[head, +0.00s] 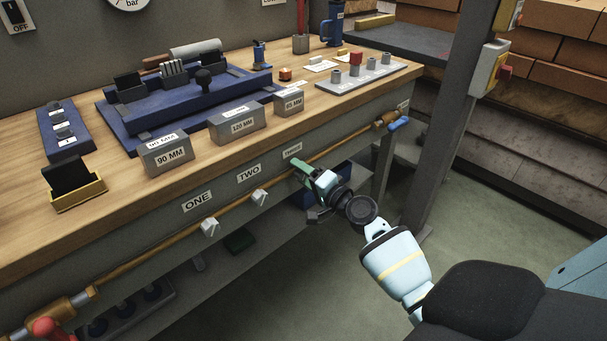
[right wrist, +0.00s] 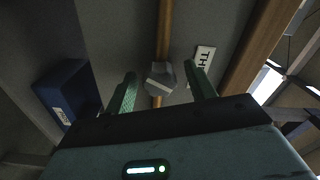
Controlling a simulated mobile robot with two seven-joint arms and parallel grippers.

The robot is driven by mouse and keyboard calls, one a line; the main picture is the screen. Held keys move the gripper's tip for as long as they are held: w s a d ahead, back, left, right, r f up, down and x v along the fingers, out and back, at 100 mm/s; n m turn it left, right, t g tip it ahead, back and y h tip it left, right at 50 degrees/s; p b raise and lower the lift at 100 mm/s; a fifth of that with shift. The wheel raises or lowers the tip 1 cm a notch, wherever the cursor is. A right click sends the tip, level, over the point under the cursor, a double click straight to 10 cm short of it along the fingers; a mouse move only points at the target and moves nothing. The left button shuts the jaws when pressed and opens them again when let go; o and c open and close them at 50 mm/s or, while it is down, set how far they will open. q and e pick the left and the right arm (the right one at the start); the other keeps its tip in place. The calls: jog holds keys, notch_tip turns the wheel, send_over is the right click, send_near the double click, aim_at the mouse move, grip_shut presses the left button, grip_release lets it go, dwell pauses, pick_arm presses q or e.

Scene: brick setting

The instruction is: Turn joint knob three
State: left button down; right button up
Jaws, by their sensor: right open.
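The knob under ONE (head: 210,226) and the knob under TWO (head: 260,197) are pale and blocky. My right gripper (head: 304,171) is at the pipe below THREE and hides the knob there in the head view. In the right wrist view, joint knob three (right wrist: 160,79) shows as a grey knob with a pale bar. The two green fingers stand open on either side of it, with visible gaps. My left gripper is out of view.
The bench top (head: 75,240) holds grey blocks marked in millimetres, a blue fixture (head: 190,95) and a yellow-edged holder (head: 78,195). A red valve handle (head: 42,327) and a blue one (head: 399,124) sit at the pipe's ends. A grey post (head: 440,130) stands to the right.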

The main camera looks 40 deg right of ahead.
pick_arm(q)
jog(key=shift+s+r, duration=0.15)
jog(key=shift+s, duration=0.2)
pick_arm(e)
jog(key=s, duration=0.7)
jog(key=shift+s+d, duration=0.35)
jog(key=shift+s, duration=0.05)
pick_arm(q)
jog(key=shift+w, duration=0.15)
